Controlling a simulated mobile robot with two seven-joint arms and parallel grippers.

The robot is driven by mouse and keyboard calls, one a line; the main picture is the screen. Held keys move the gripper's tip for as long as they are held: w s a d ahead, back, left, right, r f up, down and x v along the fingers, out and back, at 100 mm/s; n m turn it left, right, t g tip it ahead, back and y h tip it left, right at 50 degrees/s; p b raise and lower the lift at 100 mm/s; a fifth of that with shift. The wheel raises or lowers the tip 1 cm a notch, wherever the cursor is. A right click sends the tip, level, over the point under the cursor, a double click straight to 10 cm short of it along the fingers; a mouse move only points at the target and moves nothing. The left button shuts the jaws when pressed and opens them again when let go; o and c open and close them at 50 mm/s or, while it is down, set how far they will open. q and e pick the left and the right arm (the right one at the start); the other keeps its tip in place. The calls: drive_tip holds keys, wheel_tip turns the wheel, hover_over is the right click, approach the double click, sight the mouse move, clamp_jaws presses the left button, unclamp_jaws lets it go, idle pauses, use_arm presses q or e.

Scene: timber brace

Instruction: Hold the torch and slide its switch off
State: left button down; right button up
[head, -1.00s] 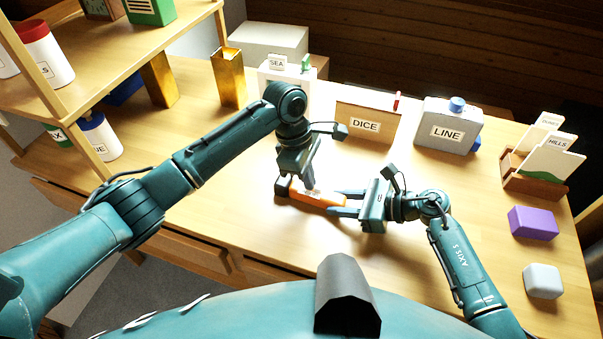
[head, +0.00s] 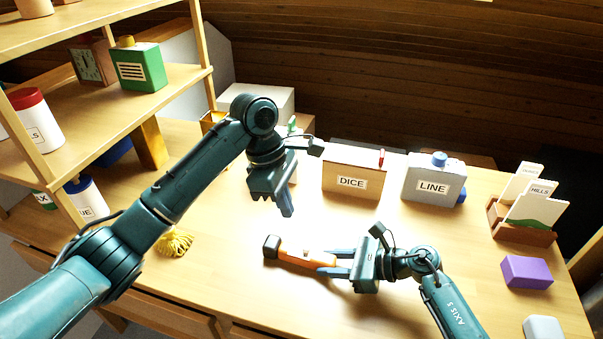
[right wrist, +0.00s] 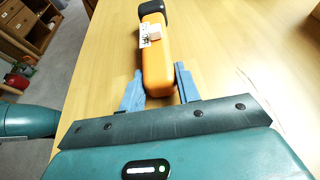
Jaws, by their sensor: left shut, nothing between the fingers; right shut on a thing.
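The torch (head: 302,257) is an orange bar with a dark head at its left end. It lies level at or just above the table top. My right gripper (head: 335,266) is shut on its tail end from the right. The right wrist view shows the orange body (right wrist: 157,75) between the two blue fingers, the dark head pointing away. A small pale switch block (right wrist: 154,32) sits on its upper face near a white marked label (right wrist: 146,38). My left gripper (head: 287,210) is shut and empty, above and behind the torch, apart from it.
A DICE box (head: 350,183), a LINE container (head: 433,182) and a card holder (head: 520,222) stand along the back. A purple block (head: 527,272) lies at the right. Shelves (head: 110,88) rise at the left. A yellow stringy bundle (head: 176,243) lies below my left arm. Table around the torch is clear.

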drive_tip(key=o, duration=1.1)
drive_tip(key=shift+o, duration=0.2)
